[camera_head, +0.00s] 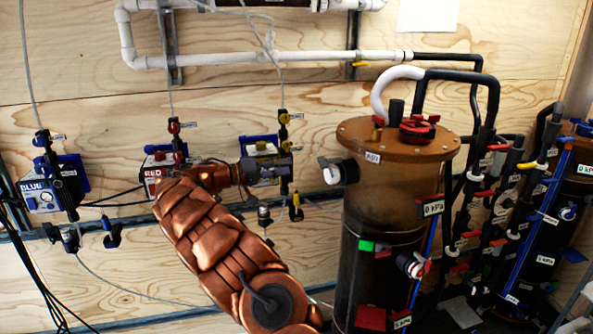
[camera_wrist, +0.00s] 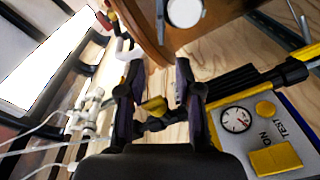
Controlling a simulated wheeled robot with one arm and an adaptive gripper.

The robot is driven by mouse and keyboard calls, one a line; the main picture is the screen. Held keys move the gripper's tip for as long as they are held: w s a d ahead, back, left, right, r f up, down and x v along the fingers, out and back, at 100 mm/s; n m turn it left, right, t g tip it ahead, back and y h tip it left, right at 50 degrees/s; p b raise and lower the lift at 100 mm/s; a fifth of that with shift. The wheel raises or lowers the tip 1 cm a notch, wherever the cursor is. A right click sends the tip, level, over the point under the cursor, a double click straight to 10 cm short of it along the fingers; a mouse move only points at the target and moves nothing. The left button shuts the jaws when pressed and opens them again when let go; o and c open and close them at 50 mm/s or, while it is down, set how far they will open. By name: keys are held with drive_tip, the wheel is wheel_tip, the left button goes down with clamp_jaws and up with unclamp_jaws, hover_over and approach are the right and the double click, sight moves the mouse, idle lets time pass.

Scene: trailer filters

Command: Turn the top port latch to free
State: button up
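The tall brown cylindrical tank (camera_head: 385,205) stands right of my gripper. On its lid (camera_head: 360,135) sits a red clamp-like fitting (camera_head: 418,128), which looks like the top port; its latch is too small to make out. My gripper (camera_head: 284,170) is beside the tank's upper left side, pointing right, apart from it and below lid level. In the wrist view my gripper (camera_wrist: 155,90) has its two dark fingers spread with a gap between them. A yellow valve handle (camera_wrist: 154,106) shows in that gap; I cannot tell how far beyond the fingers it is. The red fitting is not visible there.
A white hose (camera_head: 385,90) and black pipes rise behind the lid.

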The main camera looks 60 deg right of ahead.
sight(325, 167)
drive_tip(key=b+x, duration=0.3)
drive_tip(key=x, duration=0.7)
drive_tip(key=shift+s, duration=0.3)
drive_tip(key=shift+d+f, duration=0.15)
drive_tip(key=shift+f, duration=0.05)
drive_tip(key=shift+c, duration=0.3)
clamp_jaws()
